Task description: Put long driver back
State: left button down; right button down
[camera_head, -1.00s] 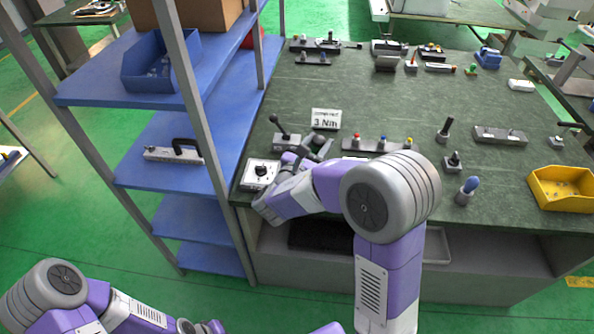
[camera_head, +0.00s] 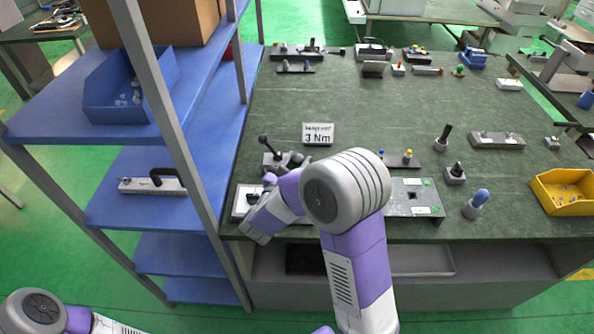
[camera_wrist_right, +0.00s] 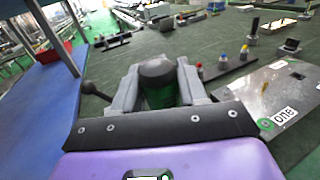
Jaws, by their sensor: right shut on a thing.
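My right gripper (camera_head: 287,162) is over the left part of the green bench, near a small grey device with a black ball-topped lever (camera_head: 264,141). In the right wrist view its jaws (camera_wrist_right: 155,88) are shut on a thick cylinder with a black top and dark green body (camera_wrist_right: 157,83), which looks like a driver handle. Its lower end is hidden, so I cannot tell whether it sits in a holder. In the head view the arm mostly hides it. My left arm shows at the lower left; its gripper is out of view.
Holders with a black-handled tool (camera_head: 443,138), a short black tool (camera_head: 455,173) and a blue-handled tool (camera_head: 476,203) stand at right. A grey plate (camera_head: 425,200), a "3 Nm" sign (camera_head: 318,133) and a yellow bin (camera_head: 566,190) are nearby. A blue shelf rack (camera_head: 200,140) borders the left.

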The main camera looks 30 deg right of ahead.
notch_tip(320, 180, down, 2)
jog(key=shift+f, duration=0.1)
jog(key=shift+f+b, duration=0.15)
jog(key=shift+b, duration=0.2)
jog(key=c, duration=0.6)
grip_release()
